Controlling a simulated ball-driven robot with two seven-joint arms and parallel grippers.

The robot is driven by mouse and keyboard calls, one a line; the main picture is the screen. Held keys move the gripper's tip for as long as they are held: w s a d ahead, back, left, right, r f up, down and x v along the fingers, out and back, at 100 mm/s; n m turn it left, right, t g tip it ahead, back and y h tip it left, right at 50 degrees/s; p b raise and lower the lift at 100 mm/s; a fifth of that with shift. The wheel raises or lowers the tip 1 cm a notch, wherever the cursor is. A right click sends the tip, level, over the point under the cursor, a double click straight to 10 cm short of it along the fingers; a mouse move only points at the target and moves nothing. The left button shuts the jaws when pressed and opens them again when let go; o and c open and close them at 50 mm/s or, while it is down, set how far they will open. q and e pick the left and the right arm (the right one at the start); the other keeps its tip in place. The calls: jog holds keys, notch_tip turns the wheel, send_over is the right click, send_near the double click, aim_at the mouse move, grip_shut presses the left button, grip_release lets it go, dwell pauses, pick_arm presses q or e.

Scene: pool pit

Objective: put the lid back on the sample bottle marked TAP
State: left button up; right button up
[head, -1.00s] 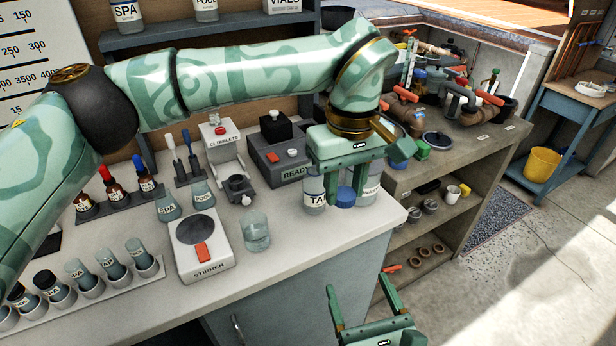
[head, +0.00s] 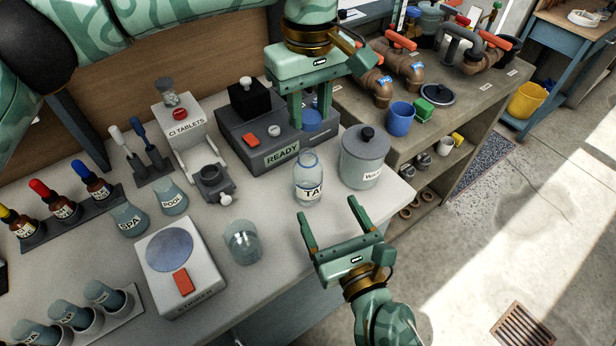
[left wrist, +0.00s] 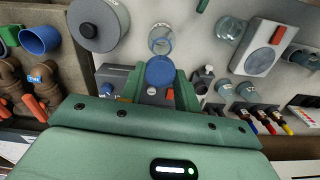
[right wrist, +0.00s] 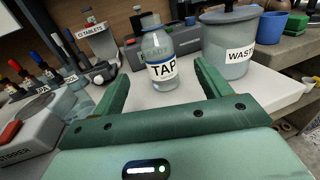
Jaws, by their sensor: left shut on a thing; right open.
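The TAP sample bottle (head: 308,188) stands upright and uncapped near the bench's front edge, clear glass with a white label. My left gripper (head: 310,118) is shut on the round blue lid (head: 313,122), held above the bench, higher in the picture than the bottle and apart from it. In the left wrist view the lid (left wrist: 160,71) sits between the fingers, with the bottle (left wrist: 161,40) just past it. My right gripper (head: 328,210) is open and empty, in front of the bottle. In the right wrist view the bottle (right wrist: 163,60) stands ahead, between the finger directions.
A lidded WASTE pot (head: 364,160) stands right of the bottle. The READY box (head: 258,142) is behind it. A glass beaker (head: 242,242) and a stirrer (head: 180,262) stand to the left. A blue cup (head: 400,118) is on the neighbouring bench. The bench between beaker and bottle is clear.

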aim_at(306, 168)
pick_arm(q)
jog(key=shift+a, duration=0.2)
pick_arm(e)
jog(key=shift+w+a, duration=0.35)
jog(key=shift+w, duration=0.1)
jog(key=x, duration=1.1)
jog(key=shift+c, duration=0.4)
jog(key=c, duration=1.4)
pick_arm(q)
jog(key=shift+s+f, duration=0.1)
jog(key=shift+f, duration=2.35)
jog(key=shift+f, duration=0.9)
jog(key=shift+f, duration=0.5)
